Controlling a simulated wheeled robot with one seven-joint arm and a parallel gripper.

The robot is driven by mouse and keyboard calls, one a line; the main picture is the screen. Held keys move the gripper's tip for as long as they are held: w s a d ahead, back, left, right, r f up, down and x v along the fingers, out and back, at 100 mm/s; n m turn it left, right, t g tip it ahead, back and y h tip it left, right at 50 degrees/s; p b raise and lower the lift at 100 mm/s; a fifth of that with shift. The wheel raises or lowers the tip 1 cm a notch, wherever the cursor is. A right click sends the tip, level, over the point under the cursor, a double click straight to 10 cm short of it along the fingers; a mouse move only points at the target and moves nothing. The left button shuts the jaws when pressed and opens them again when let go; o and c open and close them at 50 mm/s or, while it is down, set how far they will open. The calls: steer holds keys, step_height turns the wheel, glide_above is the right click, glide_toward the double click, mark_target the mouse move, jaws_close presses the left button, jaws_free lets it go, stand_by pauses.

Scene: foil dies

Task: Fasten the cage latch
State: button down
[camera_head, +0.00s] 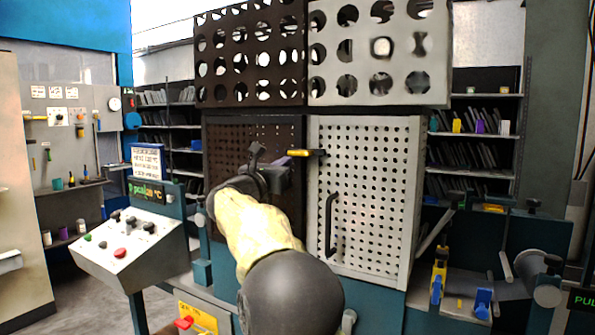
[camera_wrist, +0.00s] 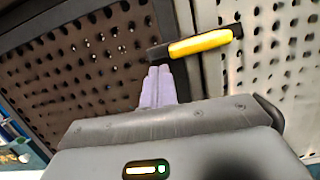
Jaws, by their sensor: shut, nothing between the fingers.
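The cage has a dark perforated panel (camera_head: 228,135) on the left and a light grey perforated door (camera_head: 375,190) with a black pull handle (camera_head: 331,225) on the right. The latch (camera_head: 300,153), a bar with a yellow grip and black ends, lies about level across the seam between them. In the wrist view the latch (camera_wrist: 200,44) crosses the pale door frame. My gripper (camera_wrist: 158,70) is shut and empty, its pale fingertips just below the latch's black left end; whether they touch is unclear. In the head view my arm hides the fingertips and part of the dark panel.
A sloped control console (camera_head: 130,245) with buttons stands left of my arm. A bench with yellow (camera_head: 438,270) and blue fixtures is at the lower right. Shelves (camera_head: 475,150) stand behind. Large-holed panels (camera_head: 380,50) rise above the door.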

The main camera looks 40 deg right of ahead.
steer(key=s+a+f+b, duration=0.4)
steer(key=a+f+b, duration=0.1)
steer(key=a, duration=0.3)
steer(key=shift+a+f, duration=0.35)
steer(key=shift+f, duration=0.2)
